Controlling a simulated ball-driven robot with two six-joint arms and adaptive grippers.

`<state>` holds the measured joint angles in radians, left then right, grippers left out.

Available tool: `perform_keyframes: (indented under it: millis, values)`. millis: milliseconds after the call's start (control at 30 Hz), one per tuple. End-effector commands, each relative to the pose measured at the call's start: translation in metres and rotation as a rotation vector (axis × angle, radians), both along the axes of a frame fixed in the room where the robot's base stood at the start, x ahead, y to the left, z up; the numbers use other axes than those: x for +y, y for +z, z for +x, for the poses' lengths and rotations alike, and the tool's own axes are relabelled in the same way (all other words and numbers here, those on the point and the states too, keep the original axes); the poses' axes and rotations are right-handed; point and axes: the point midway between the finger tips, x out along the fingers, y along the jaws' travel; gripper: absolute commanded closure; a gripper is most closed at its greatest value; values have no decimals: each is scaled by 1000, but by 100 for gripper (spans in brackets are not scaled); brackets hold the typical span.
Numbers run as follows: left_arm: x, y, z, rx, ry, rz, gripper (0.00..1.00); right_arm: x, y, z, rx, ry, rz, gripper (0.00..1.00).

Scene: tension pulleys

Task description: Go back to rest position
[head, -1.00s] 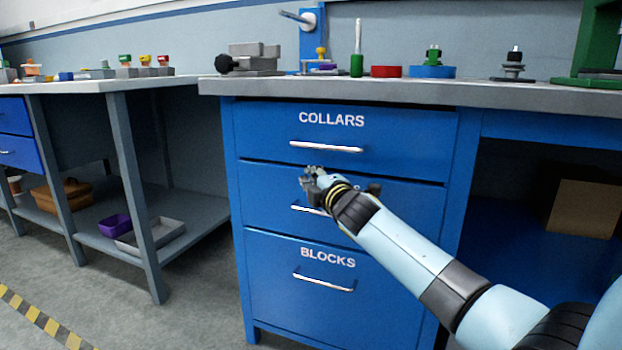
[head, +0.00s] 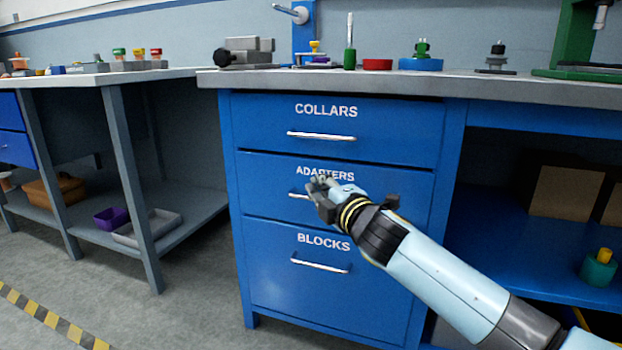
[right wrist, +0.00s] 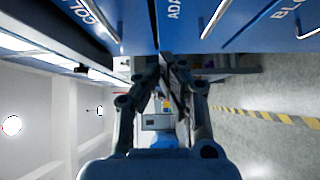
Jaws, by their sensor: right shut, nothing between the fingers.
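My right arm comes in from the lower right of the head view. Its gripper (head: 322,188) is in front of the middle drawer (head: 395,183), labelled ADAPTERS, and hides part of that drawer's handle. In the right wrist view the gripper (right wrist: 167,60) has its fingertips together with nothing between them. The drawer fronts lie along the top of that view, to one side of the fingers. I cannot tell the gap between gripper and drawer. My left gripper is in neither view.
The blue cabinet also has a COLLARS drawer (head: 400,125) and a BLOCKS drawer (head: 380,285); all drawers look shut. The grey benchtop (head: 420,84) above carries several parts. An open shelf bay (head: 500,240) lies right. The floor (head: 150,318) at left is clear.

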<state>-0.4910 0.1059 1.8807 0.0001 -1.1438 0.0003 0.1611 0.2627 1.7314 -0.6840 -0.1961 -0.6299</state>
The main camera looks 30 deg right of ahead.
Motion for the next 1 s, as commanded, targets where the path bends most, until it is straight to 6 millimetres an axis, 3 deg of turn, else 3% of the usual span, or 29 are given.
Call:
perform_keyframes:
  millis: [300, 367, 467, 567, 700, 800, 1000]
  values:
    - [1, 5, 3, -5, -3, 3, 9, 1, -1, -12, 3, 0, 0, 100]
    - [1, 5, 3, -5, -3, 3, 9, 2, -10, -17, 19, 0, 2, 100]
    - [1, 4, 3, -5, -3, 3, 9, 5, -44, -40, 81, -1, 14, 100]
    - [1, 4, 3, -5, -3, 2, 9, 11, -97, -84, 195, -25, 87, 100]
    - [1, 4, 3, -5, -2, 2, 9, 10, -180, -168, 421, -169, 323, 100]
    - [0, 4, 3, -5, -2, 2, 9, 11, -229, -234, 582, -316, 510, 100]
    - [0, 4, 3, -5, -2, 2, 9, 25, -283, -336, 813, -583, 793, 100]
